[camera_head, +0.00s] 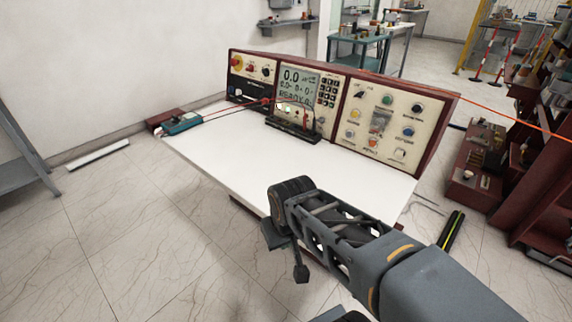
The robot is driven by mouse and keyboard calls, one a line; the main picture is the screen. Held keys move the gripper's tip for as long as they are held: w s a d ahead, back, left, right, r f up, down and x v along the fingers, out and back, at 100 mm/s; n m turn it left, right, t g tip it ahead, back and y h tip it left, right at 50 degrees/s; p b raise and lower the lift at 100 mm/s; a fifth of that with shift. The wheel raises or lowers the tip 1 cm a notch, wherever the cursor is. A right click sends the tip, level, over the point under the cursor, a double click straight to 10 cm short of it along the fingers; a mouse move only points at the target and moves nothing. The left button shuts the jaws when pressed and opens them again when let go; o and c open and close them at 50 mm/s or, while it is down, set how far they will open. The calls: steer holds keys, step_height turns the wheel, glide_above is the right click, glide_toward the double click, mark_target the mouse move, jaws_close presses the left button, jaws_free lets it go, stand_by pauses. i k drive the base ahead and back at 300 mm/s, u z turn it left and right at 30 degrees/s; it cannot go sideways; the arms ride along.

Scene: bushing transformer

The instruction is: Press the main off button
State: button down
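A control console (330,95) with a dark red frame and three panels stands along the back of a white table. A red round button (237,61) sits at the upper left of its left panel. The right panel carries several knobs and buttons, among them a green one (387,99) and an orange-red one (373,142). The labels are too small to read, so I cannot tell which is the main off button. My gripper (287,245) is over the table's front edge, well apart from the console. Its fingers are partly hidden, and their opening does not show clearly.
The white tabletop (255,145) is mostly clear. A teal handheld device (181,122) lies at its left edge, with red and black cables running to the console. An orange cord (497,117) crosses at the right. Dark red shelving (538,180) stands at the far right.

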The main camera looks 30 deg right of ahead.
mark_target(417, 108)
steer(key=u, duration=0.1)
steer(key=k, duration=1)
steer(key=z, duration=0.8)
